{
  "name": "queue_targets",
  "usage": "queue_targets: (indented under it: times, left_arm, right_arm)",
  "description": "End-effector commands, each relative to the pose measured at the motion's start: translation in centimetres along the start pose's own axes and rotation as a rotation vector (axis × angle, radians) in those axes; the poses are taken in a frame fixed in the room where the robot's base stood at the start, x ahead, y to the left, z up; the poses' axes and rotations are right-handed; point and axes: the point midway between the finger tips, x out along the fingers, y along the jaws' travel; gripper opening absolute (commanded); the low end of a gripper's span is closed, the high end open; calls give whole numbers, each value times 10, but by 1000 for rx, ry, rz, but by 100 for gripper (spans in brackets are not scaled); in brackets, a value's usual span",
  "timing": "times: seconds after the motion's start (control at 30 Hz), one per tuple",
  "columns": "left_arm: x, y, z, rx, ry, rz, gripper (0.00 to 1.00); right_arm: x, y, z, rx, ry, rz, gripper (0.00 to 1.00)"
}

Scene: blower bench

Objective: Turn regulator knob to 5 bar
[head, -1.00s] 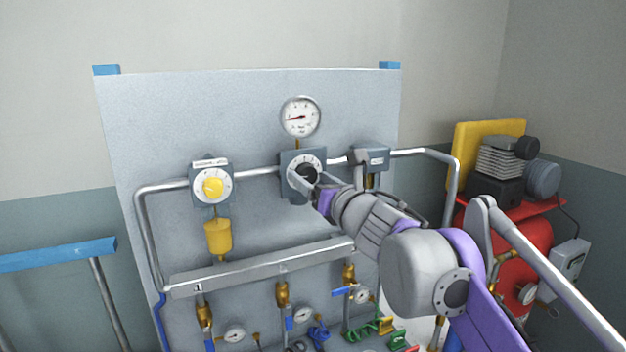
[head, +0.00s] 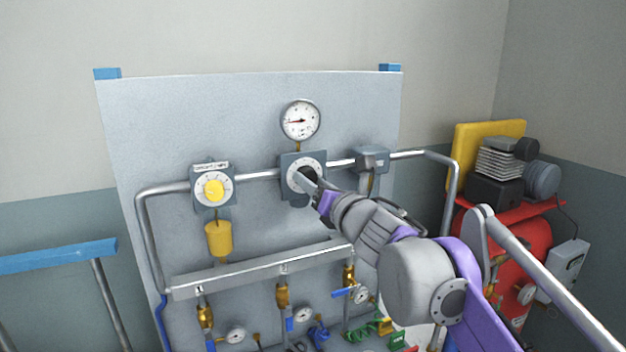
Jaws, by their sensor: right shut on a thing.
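The regulator (head: 288,163) is a grey-blue block with a white dial ring, in the middle of the upright panel. Its dark knob (head: 300,171) sits in the ring and is partly covered by my right gripper. My right gripper (head: 308,180) is shut on the knob, reaching it from the lower right. The round pressure gauge (head: 301,120) stands above the regulator; its red needle points to the left, near the low end. Its numbers are too small to read surely. My left gripper is not in view.
A yellow knob on a white dial (head: 213,190) is to the left, above a yellow bowl (head: 219,239). Grey pipes run across the panel (head: 200,110). A manifold bar (head: 262,270) with brass valves lies below. A red compressor tank (head: 524,258) stands at right.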

Motion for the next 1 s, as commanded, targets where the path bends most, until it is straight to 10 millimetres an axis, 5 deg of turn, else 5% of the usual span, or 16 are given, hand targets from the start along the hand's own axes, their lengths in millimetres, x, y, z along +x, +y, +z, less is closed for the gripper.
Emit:
queue_targets:
  times: [1.0]
  left_arm:
    - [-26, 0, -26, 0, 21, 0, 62]
  right_arm:
    - [0, 2, 0, 960, -56, 12, 0]
